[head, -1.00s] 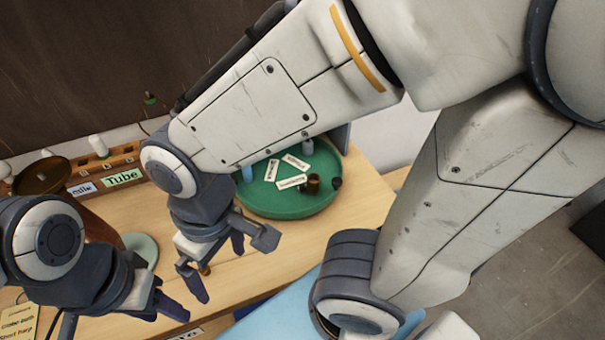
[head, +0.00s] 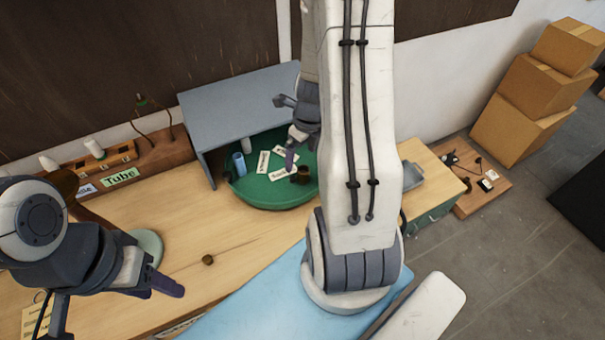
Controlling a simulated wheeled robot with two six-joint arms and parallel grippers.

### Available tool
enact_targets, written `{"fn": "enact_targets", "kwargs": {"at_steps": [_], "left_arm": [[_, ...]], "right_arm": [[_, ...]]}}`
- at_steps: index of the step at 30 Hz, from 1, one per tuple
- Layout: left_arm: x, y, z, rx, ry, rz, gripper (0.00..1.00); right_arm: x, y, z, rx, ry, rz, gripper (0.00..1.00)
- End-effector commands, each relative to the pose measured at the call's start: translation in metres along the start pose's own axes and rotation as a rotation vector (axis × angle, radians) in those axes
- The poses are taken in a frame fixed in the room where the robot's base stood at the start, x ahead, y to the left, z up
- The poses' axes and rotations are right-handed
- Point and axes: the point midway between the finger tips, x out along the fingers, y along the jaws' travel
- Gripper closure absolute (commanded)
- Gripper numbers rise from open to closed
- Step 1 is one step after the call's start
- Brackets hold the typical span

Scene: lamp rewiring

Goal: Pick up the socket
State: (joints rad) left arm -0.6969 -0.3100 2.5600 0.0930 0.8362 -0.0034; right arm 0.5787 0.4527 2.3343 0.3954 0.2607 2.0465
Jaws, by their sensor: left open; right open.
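A small dark brass-brown cylinder (head: 300,176), which looks like the socket, stands on the green round tray (head: 262,203) among white labels (head: 263,161). My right gripper (head: 287,130) is open and empty above the tray, just behind and above the cylinder in the picture. My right arm hides the right part of the tray. My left gripper (head: 163,290) is open and empty over the table at the lower left, away from the tray.
A grey shelf (head: 235,98) covers the back of the tray. A blue cup (head: 239,164) stands on the tray's left side. A small brown knob (head: 208,260) lies on the wooden table (head: 175,229). A blue mat (head: 250,306) lies at the front.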

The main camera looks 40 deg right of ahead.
Motion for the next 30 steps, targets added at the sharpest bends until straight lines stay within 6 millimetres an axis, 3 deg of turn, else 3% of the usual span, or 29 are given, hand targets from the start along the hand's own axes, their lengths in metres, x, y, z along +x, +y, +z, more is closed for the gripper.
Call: {"fn": "enact_targets", "kwargs": {"at_steps": [3, 10, 18, 28, 29, 30], "left_arm": [[0.012, -0.001, 0.001, -0.002, 0.000, 0.000, 0.50], [0.019, -0.001, 0.001, -0.003, 0.000, 0.000, 0.50], [0.043, -0.003, 0.002, -0.006, 0.000, 0.000, 0.50], [0.044, -0.003, 0.002, -0.006, 0.000, 0.000, 0.50], [0.044, -0.003, 0.002, -0.006, 0.000, 0.000, 0.50], [0.044, -0.003, 0.002, -0.006, 0.000, 0.000, 0.50]], "right_arm": [[0.024, 0.001, -0.001, -0.004, 0.002, 0.002, 0.00], [0.041, 0.001, -0.001, -0.007, 0.001, 0.001, 0.00], [0.082, -0.001, -0.002, -0.009, 0.001, 0.001, 0.00], [0.086, -0.001, -0.002, -0.010, 0.001, 0.000, 0.00], [0.086, -0.001, -0.002, -0.010, 0.001, 0.000, 0.08], [0.086, -0.001, -0.002, -0.010, 0.001, 0.000, 0.23]]}}
